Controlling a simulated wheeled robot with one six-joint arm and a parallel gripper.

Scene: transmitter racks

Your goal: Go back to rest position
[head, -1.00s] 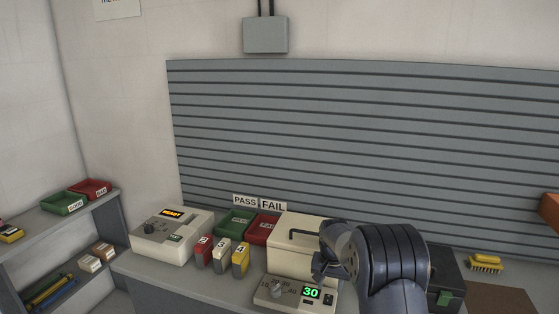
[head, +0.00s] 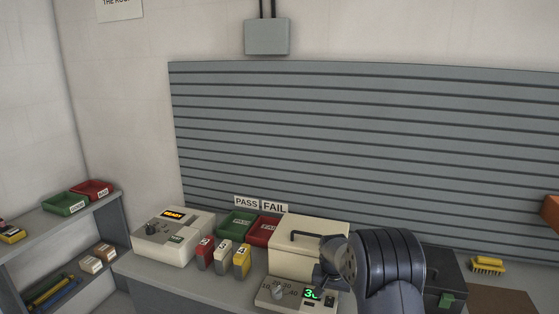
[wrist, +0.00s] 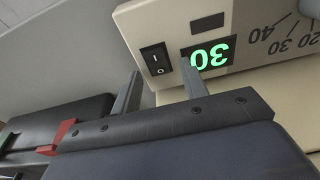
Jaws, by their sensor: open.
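My gripper shows in the wrist view (wrist: 160,92), its two fingers apart and nothing between them. Beyond the fingertips is the front panel of a cream device (wrist: 185,25), with a black rocker switch (wrist: 156,59) and a green display reading 30 (wrist: 211,54). In the head view my arm stands at the lower right, in front of the bench. It partly covers the device's display (head: 312,295) and hides the gripper's fingers. The device's dial (head: 278,293) is visible left of the display.
A cream box with a black handle (head: 308,240) stands behind the device. Left are several numbered modules (head: 222,253), green (head: 237,223) and red (head: 263,230) bins, and a tester reading READY (head: 172,238). A dark case (head: 445,275) and yellow brush (head: 487,264) are right of my arm.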

